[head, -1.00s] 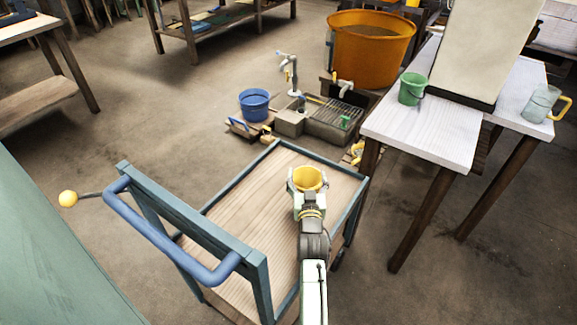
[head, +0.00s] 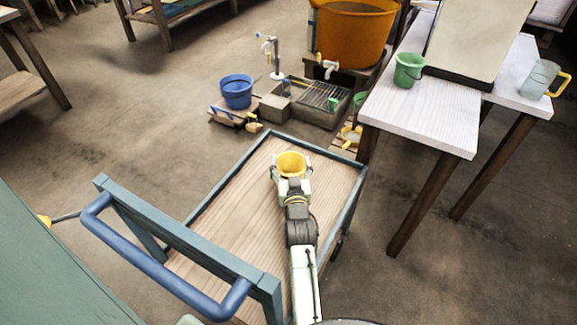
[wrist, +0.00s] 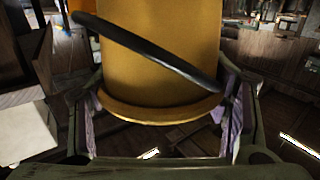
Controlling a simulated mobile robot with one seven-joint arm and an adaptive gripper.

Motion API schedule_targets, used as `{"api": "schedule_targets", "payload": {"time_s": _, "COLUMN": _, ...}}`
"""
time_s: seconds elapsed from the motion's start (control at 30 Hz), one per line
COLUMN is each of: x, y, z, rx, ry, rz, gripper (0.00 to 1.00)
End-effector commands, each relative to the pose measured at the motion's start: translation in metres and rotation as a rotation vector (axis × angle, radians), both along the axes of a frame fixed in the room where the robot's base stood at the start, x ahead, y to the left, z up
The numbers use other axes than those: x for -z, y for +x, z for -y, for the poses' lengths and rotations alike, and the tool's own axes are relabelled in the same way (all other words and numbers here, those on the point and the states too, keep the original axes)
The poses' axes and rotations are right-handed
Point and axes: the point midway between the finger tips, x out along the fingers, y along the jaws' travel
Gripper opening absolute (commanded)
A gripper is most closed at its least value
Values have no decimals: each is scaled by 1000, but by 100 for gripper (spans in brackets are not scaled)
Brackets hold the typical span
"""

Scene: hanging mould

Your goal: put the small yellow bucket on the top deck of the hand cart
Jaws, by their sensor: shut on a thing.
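The small yellow bucket (head: 291,163) is held in my gripper (head: 292,172), over the far part of the hand cart's wooden top deck (head: 240,215). In the wrist view the yellow bucket (wrist: 160,60) fills the middle, with a dark handle band across it and a finger on each side. My gripper (wrist: 165,125) is shut on it. The bucket looks upright in the head view. I cannot tell whether its base touches the deck or hangs a little above it. The deck is bare apart from what my arm covers.
The cart has a raised blue-grey rim and a blue push handle (head: 150,262) at the near left. A white table (head: 425,115) with a green bucket (head: 409,70) stands at the right. A blue bucket (head: 236,92) and an orange tub (head: 352,38) are beyond the cart.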

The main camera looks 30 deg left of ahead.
Motion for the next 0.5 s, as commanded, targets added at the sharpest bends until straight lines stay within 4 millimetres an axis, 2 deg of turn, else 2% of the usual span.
{"api": "schedule_targets", "payload": {"time_s": 0.03, "x": 14, "y": -3, "z": 2, "rx": -3, "ry": -1, "rz": 0, "gripper": 12}}
{"api": "schedule_targets", "payload": {"time_s": 0.07, "x": 16, "y": -4, "z": 4, "rx": -3, "ry": 0, "rz": 0, "gripper": 12}}
{"api": "schedule_targets", "payload": {"time_s": 0.43, "x": 18, "y": -4, "z": 5, "rx": -2, "ry": 1, "rz": 0, "gripper": 12}}
{"api": "schedule_targets", "payload": {"time_s": 0.47, "x": 19, "y": -4, "z": 5, "rx": -2, "ry": 1, "rz": -1, "gripper": 70}}
{"api": "schedule_targets", "payload": {"time_s": 0.5, "x": 18, "y": -4, "z": 5, "rx": -2, "ry": 1, "rz": -1, "gripper": 73}}
